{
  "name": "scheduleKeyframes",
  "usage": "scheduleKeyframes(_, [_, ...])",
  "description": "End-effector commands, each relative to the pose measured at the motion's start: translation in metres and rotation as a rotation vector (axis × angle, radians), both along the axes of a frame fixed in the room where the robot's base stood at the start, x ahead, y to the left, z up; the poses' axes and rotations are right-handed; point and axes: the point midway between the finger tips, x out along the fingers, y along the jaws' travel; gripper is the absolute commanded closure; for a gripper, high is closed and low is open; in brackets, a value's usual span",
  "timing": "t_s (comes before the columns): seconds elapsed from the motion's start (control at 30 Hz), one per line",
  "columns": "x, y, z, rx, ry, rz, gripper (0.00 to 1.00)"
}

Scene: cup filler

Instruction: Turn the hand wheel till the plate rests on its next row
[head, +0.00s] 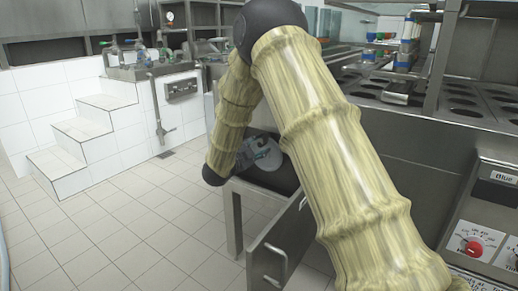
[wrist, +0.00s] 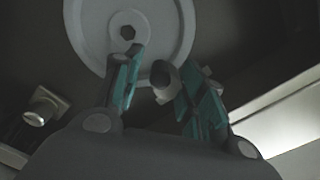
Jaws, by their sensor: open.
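The hand wheel (wrist: 105,42) is a pale grey disc with a dark hexagonal hole at its hub, at the top of the wrist view. A dark rounded knob (wrist: 164,73) shows by its lower right rim. My gripper (wrist: 150,65) is open, with its teal fingers in front of the wheel's lower edge. The knob appears between the fingers, close to the right one; I cannot tell whether they touch. In the head view the pale wheel (head: 265,150) shows small, partly hidden by my arm. I cannot make out which part is the plate.
A steel counter with rows of round holes (head: 462,101) stands at the right. Below it are a control panel with a red knob (head: 472,247) and a steel handle (head: 268,262). White tiled steps (head: 85,130) stand at the left. The tiled floor (head: 140,220) is clear.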

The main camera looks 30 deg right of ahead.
Motion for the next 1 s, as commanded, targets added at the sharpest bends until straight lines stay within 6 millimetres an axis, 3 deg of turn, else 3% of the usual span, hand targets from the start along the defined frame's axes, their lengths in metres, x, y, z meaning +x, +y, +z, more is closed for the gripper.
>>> scheduleKeyframes(0.4, [0.0028, -0.0066, 0.0003, -0.001, 0.000, 0.001, 0.59])
scheduleKeyframes(0.63, [0.0027, -0.0066, 0.0002, 0.000, 0.000, 0.000, 0.99])
scheduleKeyframes(1.0, [0.0067, 0.0014, -0.0007, 0.006, -0.015, 0.011, 1.00])
